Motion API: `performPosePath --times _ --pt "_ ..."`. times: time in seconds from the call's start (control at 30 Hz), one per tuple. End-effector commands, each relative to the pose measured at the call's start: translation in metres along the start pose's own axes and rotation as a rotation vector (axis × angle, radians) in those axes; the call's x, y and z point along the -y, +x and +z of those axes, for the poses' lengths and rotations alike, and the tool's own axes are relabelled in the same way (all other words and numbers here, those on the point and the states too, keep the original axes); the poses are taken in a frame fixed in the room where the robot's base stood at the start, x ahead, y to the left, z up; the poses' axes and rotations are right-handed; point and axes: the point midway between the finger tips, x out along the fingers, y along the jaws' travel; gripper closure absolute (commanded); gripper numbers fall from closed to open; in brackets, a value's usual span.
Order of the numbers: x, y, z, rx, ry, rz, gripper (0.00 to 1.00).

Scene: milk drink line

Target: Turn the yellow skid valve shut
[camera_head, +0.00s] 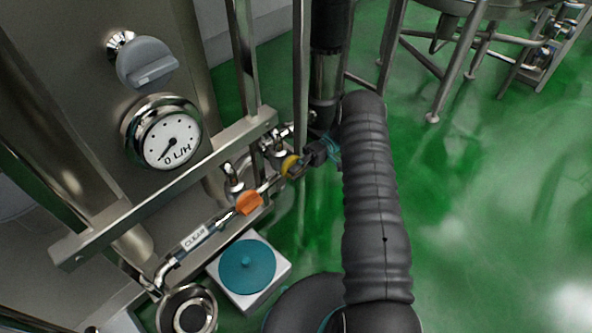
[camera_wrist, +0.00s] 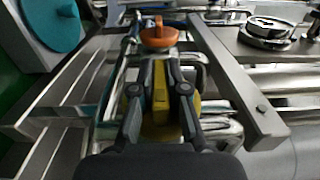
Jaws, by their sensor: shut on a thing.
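The yellow valve (camera_head: 290,165) sits on the pipe run of the skid, right of the orange valve (camera_head: 249,202) in the head view. My gripper (camera_head: 306,162) reaches it from the right. In the wrist view the yellow valve (camera_wrist: 161,104) shows between the two fingers of my gripper (camera_wrist: 160,85), which are shut on its handle. The fingers hide part of the valve, and I cannot tell its exact turn angle. The orange valve (camera_wrist: 159,36) stands beyond the fingertips in the wrist view.
A round gauge (camera_head: 168,138) reading "0 L/H" and a grey knob (camera_head: 147,64) are on the steel panel. A metal rail (camera_head: 178,187) runs beside the pipes. A white box with a teal disc (camera_head: 247,267) lies below.

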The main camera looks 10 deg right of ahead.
Motion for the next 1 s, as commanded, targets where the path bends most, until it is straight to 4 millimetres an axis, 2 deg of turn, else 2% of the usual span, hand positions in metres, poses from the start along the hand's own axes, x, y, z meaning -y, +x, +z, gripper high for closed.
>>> performPosePath --times 0.13,0.17,0.2,0.23,0.27,0.67,1.0 --pt "0.0004 0.0 0.0007 0.002 0.001 -0.001 1.0" --pt "0.0004 0.0001 0.0007 0.002 0.001 -0.001 0.82" --pt "0.0004 0.0001 0.0007 0.002 0.001 -0.001 0.72" --pt "0.0004 0.0001 0.0007 0.002 0.001 -0.001 0.64" --pt "0.0004 0.0001 0.0007 0.002 0.001 -0.001 0.61" --pt "-0.0013 0.0 0.0002 0.001 0.0 0.016 0.61" --pt "-0.0041 -0.0003 0.0 0.002 0.0 0.167 0.61"
